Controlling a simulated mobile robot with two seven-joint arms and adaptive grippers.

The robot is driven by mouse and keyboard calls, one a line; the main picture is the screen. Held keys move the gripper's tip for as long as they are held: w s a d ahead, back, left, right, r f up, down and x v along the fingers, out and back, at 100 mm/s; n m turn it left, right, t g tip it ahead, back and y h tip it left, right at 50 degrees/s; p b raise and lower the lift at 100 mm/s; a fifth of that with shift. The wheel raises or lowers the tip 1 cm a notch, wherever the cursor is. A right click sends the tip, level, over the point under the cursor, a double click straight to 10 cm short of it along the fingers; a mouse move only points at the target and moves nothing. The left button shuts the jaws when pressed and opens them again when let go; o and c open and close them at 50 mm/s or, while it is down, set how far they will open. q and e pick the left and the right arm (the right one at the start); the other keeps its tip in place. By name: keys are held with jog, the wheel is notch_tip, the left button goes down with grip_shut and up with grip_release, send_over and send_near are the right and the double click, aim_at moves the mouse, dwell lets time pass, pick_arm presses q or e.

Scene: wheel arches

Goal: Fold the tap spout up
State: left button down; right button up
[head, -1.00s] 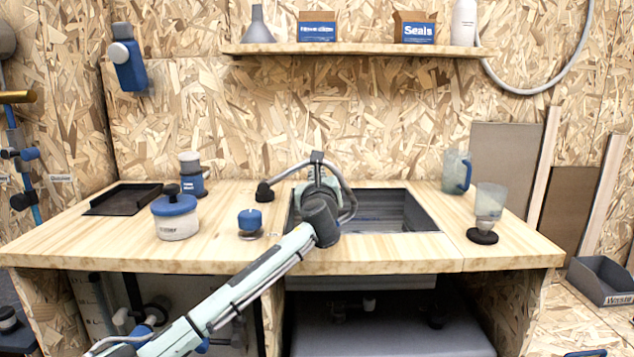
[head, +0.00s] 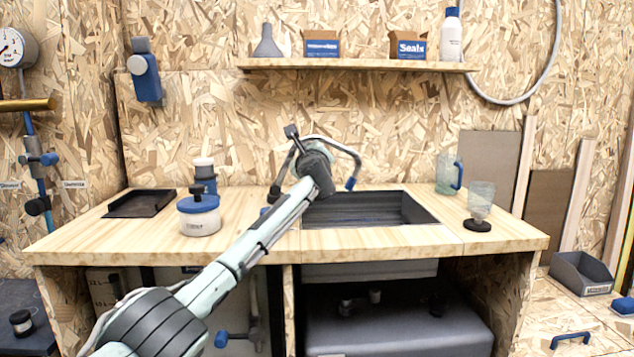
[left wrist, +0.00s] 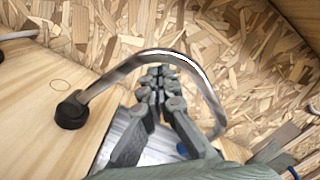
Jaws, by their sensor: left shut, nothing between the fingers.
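The tap spout (head: 340,146) is a grey bent tube arching behind my left wrist over the back of the sink, with a blue tip (head: 350,184) at its right end. In the left wrist view the spout (left wrist: 196,68) curves from a black round base (left wrist: 72,110) on the wooden top, across my fingertips. My left gripper (left wrist: 163,78) is shut and empty. Its fingertips overlap the arch in that view; I cannot tell whether they touch it. In the head view my wrist hides the fingers. My right gripper is not in view.
The sink (head: 375,208) lies open below the spout. A blue-lidded pot (head: 199,216) and a black tray (head: 140,203) stand left. A jug (head: 446,174) and a clear cup (head: 481,195) stand right. A shelf (head: 360,65) spans the wall above.

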pick_arm(q)
jog(key=a+n, duration=0.1)
jog(key=n, duration=0.1)
jog(key=a+r+n, duration=0.1)
jog(key=a+n, duration=0.1)
jog(key=n, duration=0.1)
jog(key=a+r+n, duration=0.1)
jog(key=a+n, duration=0.1)
jog(key=n, duration=0.1)
jog(key=shift+a+r, duration=0.1)
jog(key=shift+r, duration=0.15)
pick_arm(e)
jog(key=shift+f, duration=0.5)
